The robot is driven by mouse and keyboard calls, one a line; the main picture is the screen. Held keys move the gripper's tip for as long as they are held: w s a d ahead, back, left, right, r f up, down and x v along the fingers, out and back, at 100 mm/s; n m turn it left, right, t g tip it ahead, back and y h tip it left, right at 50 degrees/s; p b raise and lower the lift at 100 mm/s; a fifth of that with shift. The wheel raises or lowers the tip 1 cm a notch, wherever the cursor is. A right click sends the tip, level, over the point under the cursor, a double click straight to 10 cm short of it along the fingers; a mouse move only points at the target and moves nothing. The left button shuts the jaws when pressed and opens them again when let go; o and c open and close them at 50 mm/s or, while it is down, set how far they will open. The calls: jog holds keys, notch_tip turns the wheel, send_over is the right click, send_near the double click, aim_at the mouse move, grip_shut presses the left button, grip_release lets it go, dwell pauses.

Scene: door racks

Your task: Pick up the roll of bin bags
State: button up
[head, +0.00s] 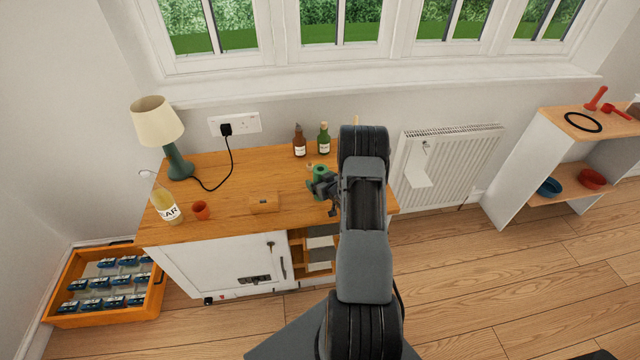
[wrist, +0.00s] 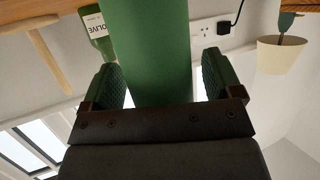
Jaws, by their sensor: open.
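The roll of bin bags is a green cylinder (head: 320,170) standing upright on the wooden worktop, near the front right part. My gripper (head: 318,185) is at the roll in the head view, partly hidden by my arm. In the wrist view, the roll (wrist: 147,50) lies between my two open fingers (wrist: 160,80), with a finger on each side. A gap shows between the roll and the right finger; the left finger is closer to it. I cannot tell whether that finger touches.
Behind the roll stand a brown bottle (head: 300,142) and a green bottle (head: 324,140), which also shows in the wrist view (wrist: 97,32).

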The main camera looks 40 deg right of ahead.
jog(key=shift+c, duration=0.3)
jog(key=c, duration=1)
jog(key=shift+c, duration=0.2)
